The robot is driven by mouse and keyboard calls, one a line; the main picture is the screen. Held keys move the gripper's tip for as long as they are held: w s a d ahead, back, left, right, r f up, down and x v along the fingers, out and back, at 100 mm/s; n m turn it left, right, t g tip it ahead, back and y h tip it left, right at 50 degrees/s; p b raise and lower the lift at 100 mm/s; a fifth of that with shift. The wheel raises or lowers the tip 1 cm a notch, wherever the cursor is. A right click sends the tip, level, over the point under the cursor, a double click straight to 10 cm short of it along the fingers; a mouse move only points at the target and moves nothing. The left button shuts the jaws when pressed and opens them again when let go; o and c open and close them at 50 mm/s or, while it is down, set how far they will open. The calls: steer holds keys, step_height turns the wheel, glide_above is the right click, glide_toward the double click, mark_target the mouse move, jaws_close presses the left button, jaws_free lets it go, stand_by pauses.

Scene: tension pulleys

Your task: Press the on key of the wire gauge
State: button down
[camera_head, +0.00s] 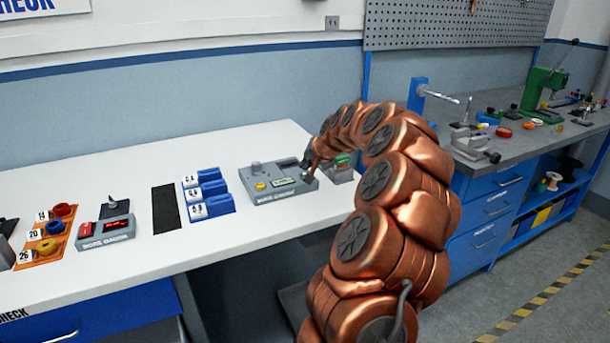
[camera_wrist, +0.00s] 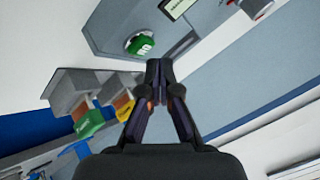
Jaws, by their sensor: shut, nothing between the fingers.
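The wire gauge is most likely the grey box (camera_head: 262,196) on the white bench in the head view; its label is too small to read surely. In the wrist view its grey body (camera_wrist: 110,27) fills the top. A gap in height cannot be judged. In the head view my gripper (camera_head: 306,165) is at the box's right end, where the key cannot be made out.
Blue numbered holders (camera_head: 207,197) and a dark strip (camera_head: 165,209) lie left of the box. A smaller gauge (camera_head: 105,232) and orange spool rack (camera_head: 48,240) are farther left. Small holders with green (camera_wrist: 90,122) and yellow tags stand close by my gripper in the wrist view.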

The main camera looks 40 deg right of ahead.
steer(key=shift+f, duration=0.15)
steer(key=shift+f+b, duration=0.3)
steer(key=shift+b, duration=0.1)
steer(key=shift+f+b, duration=0.3)
steer(key=shift+f, duration=0.15)
stand_by(0.9)
steer(key=shift+r, duration=0.9)
steer(key=shift+r, duration=0.15)
steer(key=shift+r+p, duration=0.65)
steer(key=shift+r, duration=1.7)
